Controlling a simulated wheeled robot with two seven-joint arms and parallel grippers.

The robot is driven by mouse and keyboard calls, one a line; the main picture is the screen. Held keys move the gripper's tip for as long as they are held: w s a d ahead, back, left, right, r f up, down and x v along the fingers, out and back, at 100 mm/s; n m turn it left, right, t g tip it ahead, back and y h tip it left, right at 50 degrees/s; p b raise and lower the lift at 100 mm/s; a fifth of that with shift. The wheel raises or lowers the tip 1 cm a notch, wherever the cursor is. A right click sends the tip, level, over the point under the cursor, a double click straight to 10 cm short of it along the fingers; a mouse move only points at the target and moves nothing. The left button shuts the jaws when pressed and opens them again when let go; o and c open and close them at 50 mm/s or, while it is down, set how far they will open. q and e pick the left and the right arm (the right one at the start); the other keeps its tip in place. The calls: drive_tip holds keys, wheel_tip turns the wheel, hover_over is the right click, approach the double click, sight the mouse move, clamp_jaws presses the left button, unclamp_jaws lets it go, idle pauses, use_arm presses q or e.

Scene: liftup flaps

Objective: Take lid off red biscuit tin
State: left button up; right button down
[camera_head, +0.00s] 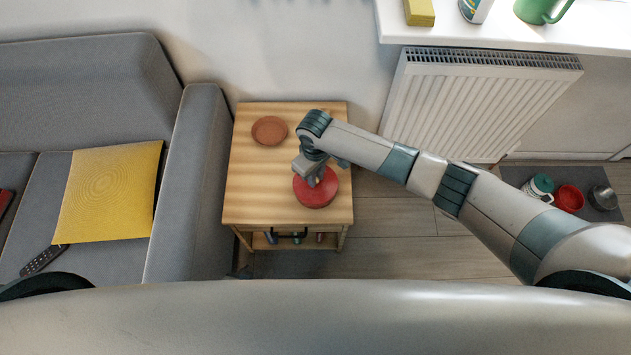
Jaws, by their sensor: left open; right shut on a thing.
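The round red biscuit tin (317,200) stands upright near the right edge of the wooden side table. Its red lid (327,188) faces up, and I cannot make out a gap between lid and tin. My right gripper (318,178) reaches down from above and is shut on the lid near its middle. The fingers and wrist hide the lid's centre and what exactly they hold. My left gripper is not in view.
A brown round dish (269,131) sits at the back left of the side table (255,200), whose front left is bare. A grey sofa (195,180) stands close on the left. A white radiator (470,100) is behind my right arm.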

drive_tip(key=shift+r, duration=0.1)
drive_tip(key=shift+r, duration=0.55)
wheel_tip(320, 180, up, 2)
drive_tip(key=shift+r, duration=0.25)
drive_tip(key=s+d+r, duration=0.2)
drive_tip(key=s+r, duration=0.5)
drive_tip(key=s, duration=0.4)
drive_tip(key=shift+s+p, duration=0.25)
drive_tip(key=shift+p, duration=0.1)
drive_tip(key=shift+r, duration=0.1)
